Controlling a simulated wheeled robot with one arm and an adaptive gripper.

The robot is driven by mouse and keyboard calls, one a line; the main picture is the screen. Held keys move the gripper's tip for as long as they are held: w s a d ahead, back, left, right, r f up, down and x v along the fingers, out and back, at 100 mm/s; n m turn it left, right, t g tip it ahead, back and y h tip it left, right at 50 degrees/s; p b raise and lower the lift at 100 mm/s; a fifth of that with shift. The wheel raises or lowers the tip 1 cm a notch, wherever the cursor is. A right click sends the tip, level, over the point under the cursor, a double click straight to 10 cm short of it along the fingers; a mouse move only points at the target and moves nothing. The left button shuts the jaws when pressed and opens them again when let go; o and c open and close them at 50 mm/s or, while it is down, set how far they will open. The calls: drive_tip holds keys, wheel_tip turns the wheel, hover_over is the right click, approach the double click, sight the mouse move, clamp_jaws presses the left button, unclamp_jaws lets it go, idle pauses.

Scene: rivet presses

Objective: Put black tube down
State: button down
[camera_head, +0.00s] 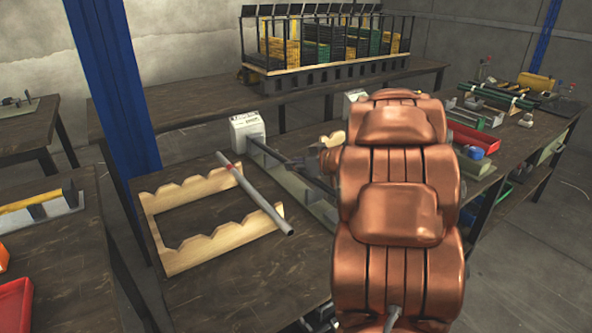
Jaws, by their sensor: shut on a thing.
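My gripper (303,160) shows in part as a dark shape just left of my copper-coloured arm. It is shut on the black tube (265,149), a thin dark rod slanting from beside the white-topped press (247,130) down to the right. The arm hides part of the gripper and the tube's right end. Whether the tube touches anything below it cannot be told. The press stands on the dark table, right of a notched wooden rack (196,251).
A grey tube (257,196) with a red band lies across the rack's two notched rails. A blue post (113,85) rises behind the left table corner. Crates (335,45) fill a shelf at the back. A red tray (472,135) and tools crowd the right-hand table.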

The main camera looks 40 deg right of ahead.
drive_tip(key=shift+f, duration=0.55)
drive_tip(key=c, duration=1.3)
unclamp_jaws()
drive_tip(key=shift+c, duration=0.2)
drive_tip(key=o, duration=0.3)
drive_tip(key=shift+f+b, duration=0.3)
drive_tip(key=shift+b, duration=0.65)
